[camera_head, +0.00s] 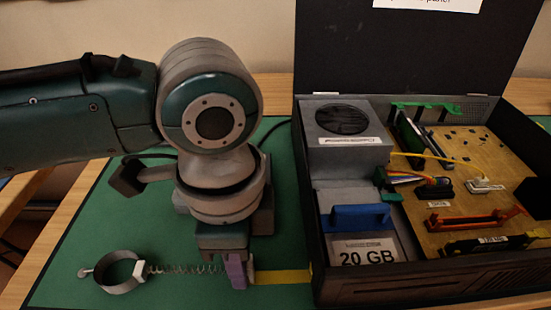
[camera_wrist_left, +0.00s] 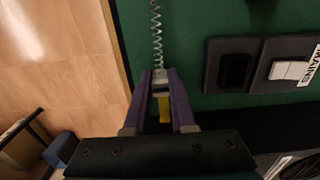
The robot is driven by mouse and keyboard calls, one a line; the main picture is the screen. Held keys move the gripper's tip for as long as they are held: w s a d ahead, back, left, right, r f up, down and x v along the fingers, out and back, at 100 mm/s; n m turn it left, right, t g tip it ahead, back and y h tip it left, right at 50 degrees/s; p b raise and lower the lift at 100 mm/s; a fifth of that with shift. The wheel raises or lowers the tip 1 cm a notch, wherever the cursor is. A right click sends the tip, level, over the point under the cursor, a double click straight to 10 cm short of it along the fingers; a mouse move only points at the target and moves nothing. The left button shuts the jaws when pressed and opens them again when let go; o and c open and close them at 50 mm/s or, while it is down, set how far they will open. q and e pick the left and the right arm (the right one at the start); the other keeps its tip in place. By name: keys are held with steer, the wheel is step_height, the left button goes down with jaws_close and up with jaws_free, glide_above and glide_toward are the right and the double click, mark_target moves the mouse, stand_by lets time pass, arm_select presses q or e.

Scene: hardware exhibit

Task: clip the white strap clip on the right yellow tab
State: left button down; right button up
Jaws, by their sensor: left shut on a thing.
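The wrist strap is a grey ring (camera_head: 120,272) with a coiled cord (camera_head: 190,269) that runs right to my left gripper (camera_head: 238,271). My left gripper, with purple fingers, is shut on the white strap clip, low over the green mat. In the left wrist view the clip (camera_wrist_left: 160,82) sits between the fingertips (camera_wrist_left: 159,78), at the cord's end. One yellow tab (camera_head: 284,277) sticks out from the case's left side and reaches the gripper. It also shows between the fingers in the wrist view (camera_wrist_left: 164,110). I cannot tell whether the clip grips it. My right gripper is out of view.
The black open case (camera_head: 440,288) holding computer parts stands right beside the gripper, its lid raised (camera_head: 420,50). The green mat (camera_head: 85,235) is clear around the strap. In the wrist view, a black switch panel labelled MAINS (camera_wrist_left: 222,45) lies to the right.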

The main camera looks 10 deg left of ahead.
arm_select(q)
steer(key=shift+f, duration=0.25)
steer(key=c, duration=0.7)
jaws_free()
steer(key=shift+o, duration=0.5)
steer(key=shift+o, duration=1.3)
steer(key=shift+r+p, duration=0.6)
steer(key=shift+p, duration=0.2)
steer(key=shift+r+p, duration=3)
steer(key=shift+p, duration=0.35)
